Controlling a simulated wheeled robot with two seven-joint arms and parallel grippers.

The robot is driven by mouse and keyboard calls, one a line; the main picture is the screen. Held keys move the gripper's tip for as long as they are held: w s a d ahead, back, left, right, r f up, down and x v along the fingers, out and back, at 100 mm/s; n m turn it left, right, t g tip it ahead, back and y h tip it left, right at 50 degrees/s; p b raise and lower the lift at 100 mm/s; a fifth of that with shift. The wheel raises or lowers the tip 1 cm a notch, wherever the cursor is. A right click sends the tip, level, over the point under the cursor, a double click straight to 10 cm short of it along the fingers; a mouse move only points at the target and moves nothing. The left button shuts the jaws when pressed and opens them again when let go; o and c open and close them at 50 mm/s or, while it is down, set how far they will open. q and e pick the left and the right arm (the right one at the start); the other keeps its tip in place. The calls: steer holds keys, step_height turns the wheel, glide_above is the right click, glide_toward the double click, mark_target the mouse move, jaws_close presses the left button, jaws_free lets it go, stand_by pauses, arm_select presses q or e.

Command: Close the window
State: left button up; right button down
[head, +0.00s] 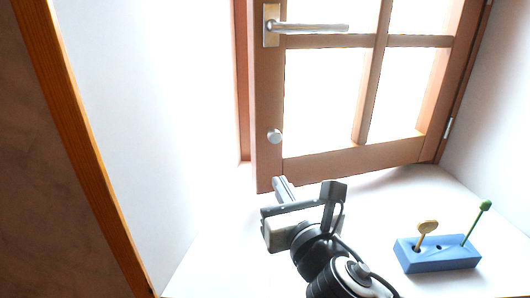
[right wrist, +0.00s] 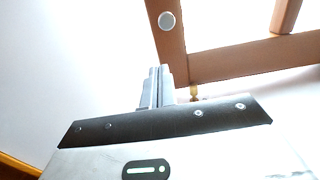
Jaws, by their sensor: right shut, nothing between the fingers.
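The window sash (head: 268,165) is brown wood with bright panes, a metal lever handle (head: 310,28) and a round pale knob (head: 275,136). It is hinged at the right. Its free left edge stands inward of the fixed frame (head: 242,80), so the window is open. In the right wrist view the sash (right wrist: 200,67) and knob (right wrist: 167,20) show beyond the fingers. My right gripper (head: 280,183) is shut and empty, low beside the sash's lower left corner; whether it touches is unclear. Its closed fingers also show in the right wrist view (right wrist: 155,75). My left gripper is out of view.
A blue block (head: 438,255) with a yellow-topped peg (head: 428,227) and a green-topped peg (head: 485,206) stands on the white sill (head: 390,205) at right. White walls flank the recess. A wooden edge (head: 80,140) runs down the left.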

mark_target(261, 149)
steer(key=x, duration=0.9)
steer(key=shift+w+a, duration=0.1)
steer(key=shift+w, duration=0.3)
steer(key=shift+w+a, duration=0.15)
steer(key=shift+w, duration=0.4)
